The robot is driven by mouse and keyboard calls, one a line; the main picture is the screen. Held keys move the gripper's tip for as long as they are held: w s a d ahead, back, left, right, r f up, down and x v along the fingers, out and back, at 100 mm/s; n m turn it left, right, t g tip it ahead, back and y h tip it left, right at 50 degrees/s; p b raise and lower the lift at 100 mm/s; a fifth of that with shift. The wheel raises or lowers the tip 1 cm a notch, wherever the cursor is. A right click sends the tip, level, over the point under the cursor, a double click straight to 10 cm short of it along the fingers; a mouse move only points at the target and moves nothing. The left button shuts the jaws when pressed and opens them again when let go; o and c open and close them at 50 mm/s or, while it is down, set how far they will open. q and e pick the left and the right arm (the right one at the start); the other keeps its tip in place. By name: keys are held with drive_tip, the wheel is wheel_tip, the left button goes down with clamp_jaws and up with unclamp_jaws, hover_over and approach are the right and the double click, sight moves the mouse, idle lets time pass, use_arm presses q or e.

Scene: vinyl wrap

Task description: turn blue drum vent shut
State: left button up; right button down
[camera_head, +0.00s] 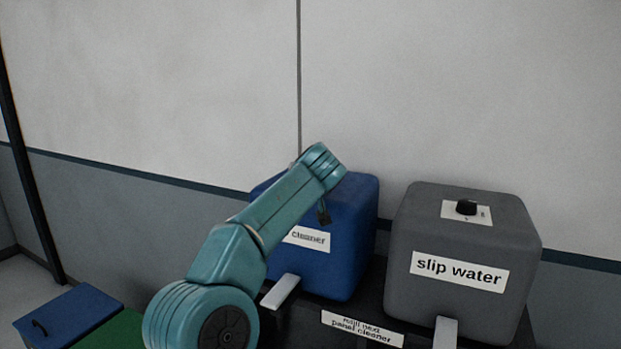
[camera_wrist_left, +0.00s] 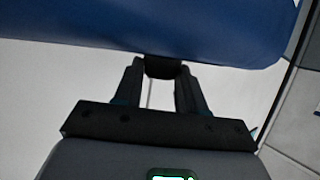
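The blue drum (camera_head: 352,228) stands against the wall with a white "cleaner" label (camera_head: 306,238). My left arm crosses in front of it and hides its top and the vent there. In the left wrist view the drum's blue surface (camera_wrist_left: 150,25) fills the top. A dark vent knob (camera_wrist_left: 163,67) stands out from its edge. My left gripper (camera_wrist_left: 160,70) has one finger on each side of the knob, with both fingertips appearing to touch it. The knob's pointer and marks are not visible. My right gripper is not in view.
A grey "slip water" drum (camera_head: 455,242) with a black knob (camera_head: 466,207) on a white plate stands to the right. Both drums are on a dark stand with a refill label (camera_head: 362,328). Blue (camera_head: 68,316) and green boxes are at lower left.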

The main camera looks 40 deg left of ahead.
use_arm(q)
drive_tip(key=shift+f, duration=0.15)
drive_tip(key=shift+w+d+n+g+y, duration=0.2)
drive_tip(key=shift+n+g+y, duration=0.2)
drive_tip(key=shift+n+g, duration=0.35)
drive_tip(key=shift+s+a+f, duration=0.1)
drive_tip(key=shift+s, duration=0.05)
